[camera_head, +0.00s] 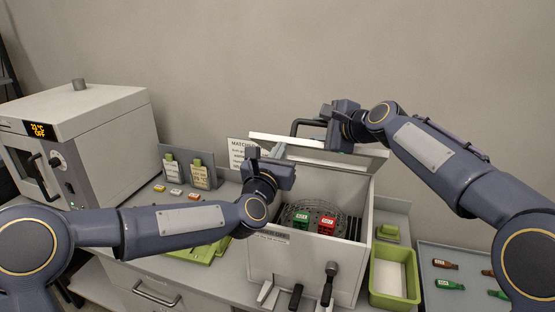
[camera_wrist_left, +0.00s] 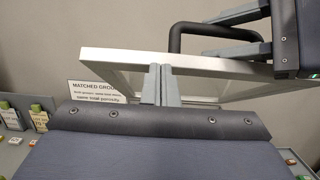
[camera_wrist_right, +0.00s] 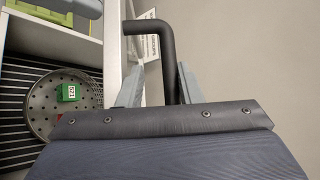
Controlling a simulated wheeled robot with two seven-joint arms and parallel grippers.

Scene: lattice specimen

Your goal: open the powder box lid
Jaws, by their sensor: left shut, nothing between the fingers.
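The powder box (camera_head: 350,285) is a pale open-topped box in the middle of the counter. Its lid (camera_head: 355,157) is raised and tilted over the rear, with a black bar handle (camera_head: 308,122). Inside, a round perforated plate (camera_wrist_right: 40,100) carries a green block (camera_head: 301,220) and a red block (camera_head: 326,224). My left gripper (camera_wrist_left: 161,70) is shut and empty, its fingertips at the lid's edge; I cannot tell whether they touch it. My right gripper (camera_wrist_right: 157,75) is open, with its fingers apart on either side of the handle (camera_wrist_right: 166,50).
An oven (camera_head: 75,140) stands at the left. A rack with labelled bottles (camera_head: 200,173) and a paper sign (camera_head: 238,150) are behind my left arm. A green bin (camera_head: 393,280) and a tray with small bottles (camera_head: 450,265) lie at the right. Dark-handled tools (camera_head: 328,285) stand before the box.

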